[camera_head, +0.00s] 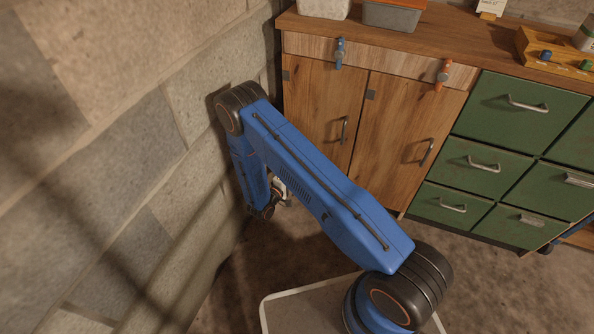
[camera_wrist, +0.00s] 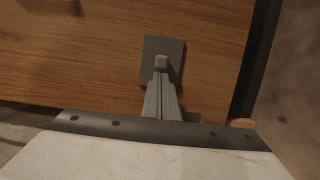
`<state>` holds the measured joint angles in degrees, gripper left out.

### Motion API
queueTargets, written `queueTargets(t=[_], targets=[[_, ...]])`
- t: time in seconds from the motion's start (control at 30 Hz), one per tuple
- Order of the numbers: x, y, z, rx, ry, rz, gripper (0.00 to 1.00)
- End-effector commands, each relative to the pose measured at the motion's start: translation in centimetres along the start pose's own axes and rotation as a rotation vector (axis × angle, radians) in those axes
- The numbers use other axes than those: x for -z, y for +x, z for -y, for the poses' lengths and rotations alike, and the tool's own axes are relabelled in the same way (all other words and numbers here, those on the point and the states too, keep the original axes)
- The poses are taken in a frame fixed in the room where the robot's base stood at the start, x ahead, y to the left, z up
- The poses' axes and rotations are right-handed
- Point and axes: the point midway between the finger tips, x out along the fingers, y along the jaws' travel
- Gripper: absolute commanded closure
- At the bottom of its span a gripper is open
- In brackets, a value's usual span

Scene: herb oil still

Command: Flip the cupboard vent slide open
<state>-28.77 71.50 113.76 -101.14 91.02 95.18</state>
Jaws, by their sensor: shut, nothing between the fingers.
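The wooden cupboard (camera_head: 318,97) has two doors with metal handles and stands against the stone wall. In the wrist view a grey square plate (camera_wrist: 177,50) with a small raised tab (camera_wrist: 162,62) is mounted on a wooden panel (camera_wrist: 95,50); it looks like the vent slide. My gripper (camera_wrist: 161,82) is shut and empty, with its fingertips right at the lower end of the tab. I cannot tell whether they touch it. In the head view my arm hides most of the gripper, low in front of the left door.
A blue lever (camera_head: 340,53) and an orange lever (camera_head: 443,74) sit on the strip above the doors. Green drawers (camera_head: 515,105) stand to the right. Grey bins (camera_head: 392,16) and a wooden rack (camera_head: 552,57) are on the counter. The stone wall (camera_head: 110,120) is close on the left.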

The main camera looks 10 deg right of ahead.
Motion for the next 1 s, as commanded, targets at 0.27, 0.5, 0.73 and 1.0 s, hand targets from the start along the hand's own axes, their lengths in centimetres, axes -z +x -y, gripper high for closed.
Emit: queueTargets(t=[0.27,0.5,0.73,1.0], targets=[[-4.8,1.2,0.0,0.000,-0.005,0.003,1.00],[-6.5,1.6,0.0,0.000,-0.002,0.001,1.00],[-6.5,1.6,0.0,0.000,-0.003,0.003,1.00],[-5.2,0.5,0.0,0.000,-0.001,0.004,1.00]])
